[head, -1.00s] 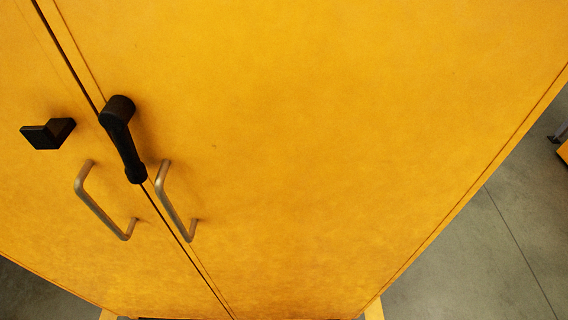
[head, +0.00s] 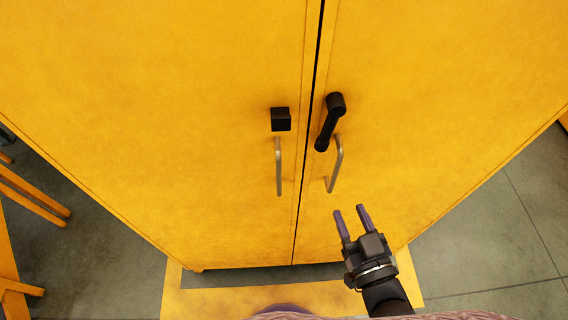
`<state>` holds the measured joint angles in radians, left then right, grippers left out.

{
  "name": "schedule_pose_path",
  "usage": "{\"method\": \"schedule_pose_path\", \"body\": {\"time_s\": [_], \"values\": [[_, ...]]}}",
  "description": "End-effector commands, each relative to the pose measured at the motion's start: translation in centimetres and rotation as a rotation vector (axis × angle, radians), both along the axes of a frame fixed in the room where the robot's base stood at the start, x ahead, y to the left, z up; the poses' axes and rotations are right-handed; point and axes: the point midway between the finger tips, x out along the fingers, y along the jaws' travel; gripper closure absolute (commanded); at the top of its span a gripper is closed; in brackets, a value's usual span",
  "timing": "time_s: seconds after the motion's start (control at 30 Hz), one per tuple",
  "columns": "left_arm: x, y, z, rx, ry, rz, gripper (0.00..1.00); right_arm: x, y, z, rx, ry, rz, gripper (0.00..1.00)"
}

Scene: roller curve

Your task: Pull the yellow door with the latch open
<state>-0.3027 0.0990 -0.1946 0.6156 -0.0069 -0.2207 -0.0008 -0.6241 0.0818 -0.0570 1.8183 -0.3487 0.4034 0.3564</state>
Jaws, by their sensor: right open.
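A yellow cabinet with two doors fills the head view; a dark seam runs between the left door (head: 150,110) and the right door (head: 440,110). Both doors look shut. A black latch lever (head: 328,124) sits on the right door and slants down and left towards the seam. A black square block (head: 281,119) sits on the left door. The right door has a metal handle (head: 338,165) and the left door another (head: 278,167). My right gripper (head: 351,215) is open and empty, below and right of the right handle, apart from it. My left gripper is out of view.
Grey floor (head: 490,240) shows on both sides of the cabinet. A yellow strip (head: 200,300) lies low in front of it. Yellow wooden legs (head: 30,195) of another piece of furniture stand at the far left.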

Motion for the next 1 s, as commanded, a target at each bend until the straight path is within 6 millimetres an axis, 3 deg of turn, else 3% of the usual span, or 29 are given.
{"method": "schedule_pose_path", "body": {"time_s": [0.13, 0.27, 0.5, 0.87, 1.0], "values": [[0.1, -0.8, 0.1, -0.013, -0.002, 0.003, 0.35, 1.7, 0.4, 0.7, 0.004, -0.024, 0.003, 0.51], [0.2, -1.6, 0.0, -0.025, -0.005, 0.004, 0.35, 4.9, 1.2, 0.7, 0.002, -0.023, 0.003, 0.51], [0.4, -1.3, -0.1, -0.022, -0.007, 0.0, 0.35, 8.9, 2.1, 0.5, 0.002, -0.017, 0.003, 0.51], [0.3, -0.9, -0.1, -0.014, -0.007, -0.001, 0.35, 9.7, 2.3, 0.5, 0.001, -0.014, 0.002, 0.51], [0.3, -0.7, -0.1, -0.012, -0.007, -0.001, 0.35, 9.7, 2.3, 0.5, 0.001, -0.014, 0.002, 0.8]]}}
